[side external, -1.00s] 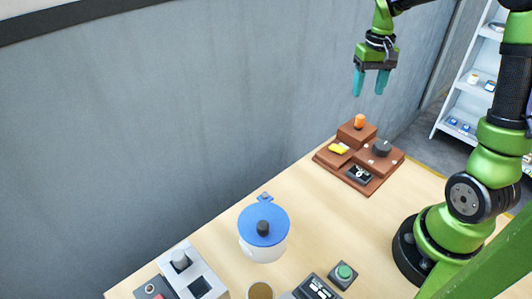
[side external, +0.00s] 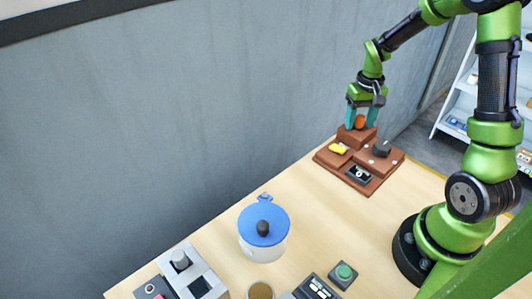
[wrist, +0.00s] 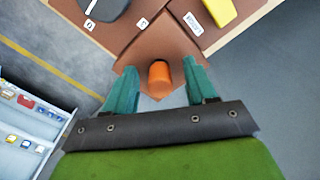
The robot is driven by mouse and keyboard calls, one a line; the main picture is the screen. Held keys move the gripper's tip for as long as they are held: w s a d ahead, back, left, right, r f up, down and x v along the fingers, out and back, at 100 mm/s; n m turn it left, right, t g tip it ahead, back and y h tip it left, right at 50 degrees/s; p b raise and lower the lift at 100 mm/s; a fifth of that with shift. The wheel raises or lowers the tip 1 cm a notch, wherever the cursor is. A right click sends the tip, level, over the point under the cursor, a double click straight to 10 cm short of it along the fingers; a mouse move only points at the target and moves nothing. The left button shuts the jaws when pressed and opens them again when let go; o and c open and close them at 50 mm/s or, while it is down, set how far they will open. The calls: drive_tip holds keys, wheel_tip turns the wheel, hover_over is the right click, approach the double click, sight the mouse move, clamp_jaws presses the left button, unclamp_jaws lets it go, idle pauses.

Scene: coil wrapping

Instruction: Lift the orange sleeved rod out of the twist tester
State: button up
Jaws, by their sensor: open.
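The orange sleeved rod (side external: 360,122) stands upright in the rear raised block of the brown twist tester (side external: 347,183). In the wrist view the orange rod (wrist: 159,75) shows between the two teal fingers, with a gap on each side. My gripper (side external: 364,121) points down, open, with its fingertips on either side of the rod near the top of the block. The fingers do not appear to touch the rod; it also shows in the wrist view that my gripper (wrist: 158,88) is empty. The rod's lower end is hidden in the block.
The tester carries a yellow piece (side external: 338,148), a black knob (side external: 381,148) and a small dial (side external: 359,174). A blue-lidded pot (side external: 263,225), a green button box (side external: 343,274) and a grey fixture (side external: 190,268) stand nearer. The grey wall is close behind the table.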

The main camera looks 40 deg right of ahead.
drive_tip(key=shift+c, duration=0.5)
clamp_jaws()
wheel_tip(320, 180, up, 10)
drive_tip(key=shift+r, duration=0.1)
